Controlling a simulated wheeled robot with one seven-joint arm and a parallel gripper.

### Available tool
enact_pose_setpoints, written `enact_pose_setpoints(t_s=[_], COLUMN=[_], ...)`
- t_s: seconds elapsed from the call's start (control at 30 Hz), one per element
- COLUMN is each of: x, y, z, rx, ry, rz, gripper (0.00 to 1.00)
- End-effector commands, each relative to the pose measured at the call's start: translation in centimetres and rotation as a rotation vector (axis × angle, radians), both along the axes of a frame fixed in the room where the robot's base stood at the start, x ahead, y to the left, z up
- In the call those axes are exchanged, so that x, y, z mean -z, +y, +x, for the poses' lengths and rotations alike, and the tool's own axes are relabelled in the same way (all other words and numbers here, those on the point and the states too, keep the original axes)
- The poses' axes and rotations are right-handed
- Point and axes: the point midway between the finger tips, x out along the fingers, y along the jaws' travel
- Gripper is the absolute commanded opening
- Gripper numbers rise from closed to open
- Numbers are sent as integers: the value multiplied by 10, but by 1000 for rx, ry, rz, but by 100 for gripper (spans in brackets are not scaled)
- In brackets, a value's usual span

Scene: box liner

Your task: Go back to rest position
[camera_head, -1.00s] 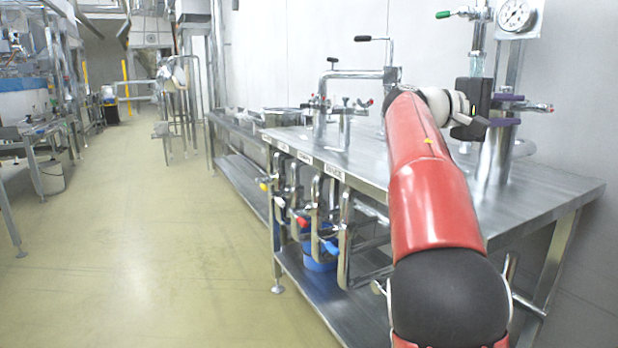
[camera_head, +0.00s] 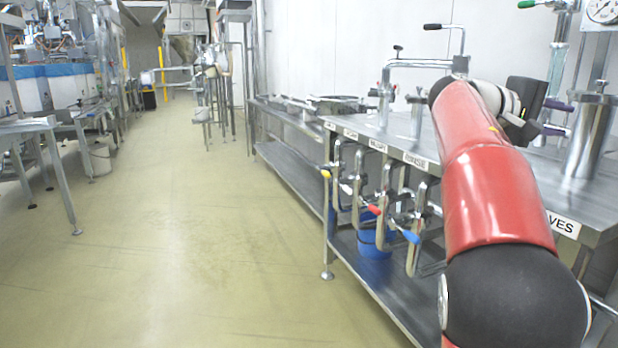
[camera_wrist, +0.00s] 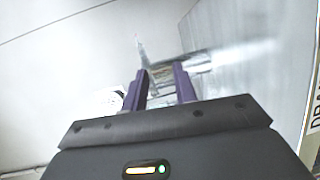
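My red and black arm reaches over the steel bench (camera_head: 560,200) at the right of the head view. My gripper (camera_head: 560,117) is at its far end, above the bench top, partly hidden behind my own wrist. In the wrist view, the two purple fingers of my gripper (camera_wrist: 162,78) stand apart with a gap between them. Nothing is held between them; only blurred pipework and bench show beyond.
A steel cylinder (camera_head: 591,135) stands on the bench near my gripper, with a pressure gauge (camera_head: 604,9) above. Bent pipes with a black handle (camera_head: 437,27) rise behind my arm. Valves with coloured handles (camera_head: 411,237) line the bench's front. The floor aisle (camera_head: 190,240) at left is clear.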

Motion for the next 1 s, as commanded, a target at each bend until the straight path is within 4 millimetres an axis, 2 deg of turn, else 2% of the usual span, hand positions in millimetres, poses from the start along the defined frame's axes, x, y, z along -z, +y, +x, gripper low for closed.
enact_pose_setpoints(t_s=[0.27, 0.37, 0.47, 0.57, 0.8, 0.9, 1.0], x=[51, 77, 110, 150, 251, 286, 313], y=[5, 16, 38, 77, 197, 235, 260], z=[-24, -37, -56, -84, -174, -208, -233], rx=[-98, -146, -202, -267, -356, -351, -335], ry=[-47, -74, -109, -157, -266, -304, -331], rz=[241, 361, 508, 698, 1130, 1256, 1340], gripper=[28, 28, 28, 28, 28, 28, 28])
